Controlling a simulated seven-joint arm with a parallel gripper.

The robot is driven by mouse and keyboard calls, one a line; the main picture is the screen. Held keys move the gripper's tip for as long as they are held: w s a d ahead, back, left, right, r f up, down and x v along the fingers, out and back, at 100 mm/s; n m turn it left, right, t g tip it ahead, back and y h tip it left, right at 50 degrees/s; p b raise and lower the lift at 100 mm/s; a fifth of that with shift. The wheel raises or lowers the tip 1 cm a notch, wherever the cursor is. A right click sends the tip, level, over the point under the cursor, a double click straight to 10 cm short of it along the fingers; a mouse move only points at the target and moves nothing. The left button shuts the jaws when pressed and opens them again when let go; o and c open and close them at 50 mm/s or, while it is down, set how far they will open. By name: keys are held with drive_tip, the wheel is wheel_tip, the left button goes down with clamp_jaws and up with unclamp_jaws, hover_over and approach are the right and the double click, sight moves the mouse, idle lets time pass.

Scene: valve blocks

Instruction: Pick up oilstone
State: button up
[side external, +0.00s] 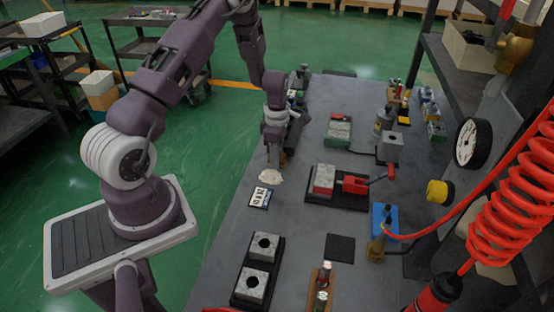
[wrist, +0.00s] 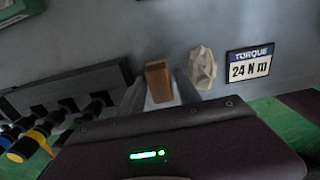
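The oilstone, a small brown block (wrist: 158,82), stands out between my gripper's fingertips in the wrist view. In the side view its brown side (side external: 283,158) shows just beside the fingers, low over the table. My gripper (wrist: 160,88) points down with one finger on each side of the block. The fingers look spread, with a narrow gap at least on the right. Contact on the left is hard to tell. In the side view my gripper (side external: 275,157) is at the left edge of the table, and the fingertips are partly hidden.
A crumpled cream cloth (wrist: 202,67) lies close to the right of the block, with a torque card (wrist: 249,63) beyond it. A dark rack with coloured-handled tools (wrist: 65,100) is on the left. Valve blocks (side external: 323,180) stand farther across the grey table (side external: 222,245).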

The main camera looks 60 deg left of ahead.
clamp_jaws()
wheel_tip(320, 180, up, 10)
drive_tip(key=shift+r, duration=0.1)
idle(0.4)
